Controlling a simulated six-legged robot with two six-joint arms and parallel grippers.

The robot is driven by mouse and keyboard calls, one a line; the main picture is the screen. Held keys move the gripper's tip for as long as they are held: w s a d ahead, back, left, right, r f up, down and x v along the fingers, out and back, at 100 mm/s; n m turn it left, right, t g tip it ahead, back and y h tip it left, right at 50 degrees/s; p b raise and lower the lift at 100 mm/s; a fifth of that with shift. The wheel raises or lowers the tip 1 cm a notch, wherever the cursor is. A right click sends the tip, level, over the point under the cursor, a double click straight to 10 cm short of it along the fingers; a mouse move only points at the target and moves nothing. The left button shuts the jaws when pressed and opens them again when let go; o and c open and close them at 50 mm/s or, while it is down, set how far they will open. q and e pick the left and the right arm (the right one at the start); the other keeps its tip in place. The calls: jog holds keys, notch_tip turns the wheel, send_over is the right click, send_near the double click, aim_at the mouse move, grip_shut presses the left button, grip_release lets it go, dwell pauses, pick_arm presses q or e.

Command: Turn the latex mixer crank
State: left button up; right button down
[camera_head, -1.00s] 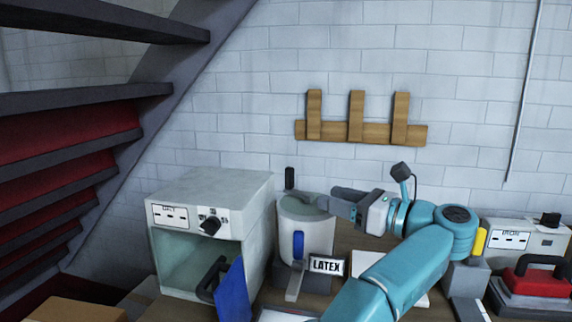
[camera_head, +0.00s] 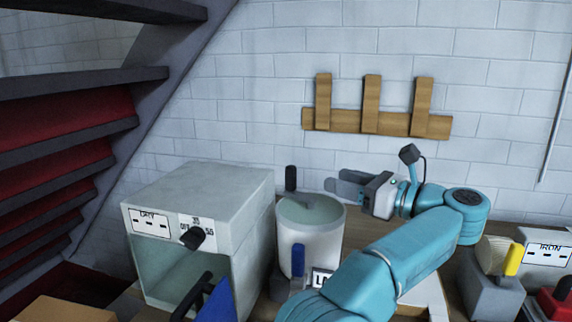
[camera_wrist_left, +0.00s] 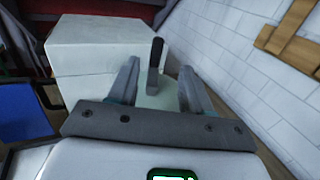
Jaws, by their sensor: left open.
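The latex mixer is a white drum (camera_head: 311,246) with a greenish top, a blue lever (camera_head: 298,262) on its front and a partly hidden LATEX label (camera_head: 319,279). A dark upright crank handle (camera_head: 291,179) stands at its far left rim; it also shows in the left wrist view (camera_wrist_left: 155,54). My left gripper (camera_head: 338,183) is open and empty, above the drum's right rim and to the right of the handle. In the left wrist view the handle appears between the open fingers (camera_wrist_left: 158,76), beyond their tips and apart from them. My right gripper is out of view.
A pale box-shaped oven (camera_head: 210,190) with a dial and a blue door panel (camera_head: 216,305) stands left of the mixer. A wooden rack (camera_head: 376,121) hangs on the wall. An iron station (camera_head: 548,254) and a yellow-handled tool (camera_head: 514,260) are at right.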

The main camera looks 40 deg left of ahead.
aim_at(297, 167)
pick_arm(q)
jog(key=a, duration=0.5)
jog(key=s+a, duration=0.1)
jog(key=a, duration=0.8)
jog(key=shift+s+a+p, duration=0.3)
jog(key=shift+s+a, duration=0.05)
jog(key=shift+a, duration=0.05)
grip_shut()
jog(key=shift+f+b, duration=0.2)
jog(key=shift+b, duration=0.2)
jog(key=shift+w+f+m+t+b, duration=0.1)
jog(key=shift+w+m+t+b, duration=0.25)
jog(key=shift+m+t+b, duration=0.55)
jog(key=shift+w+b, duration=0.15)
jog(key=shift+b, duration=0.2)
jog(key=shift+r, duration=0.25)
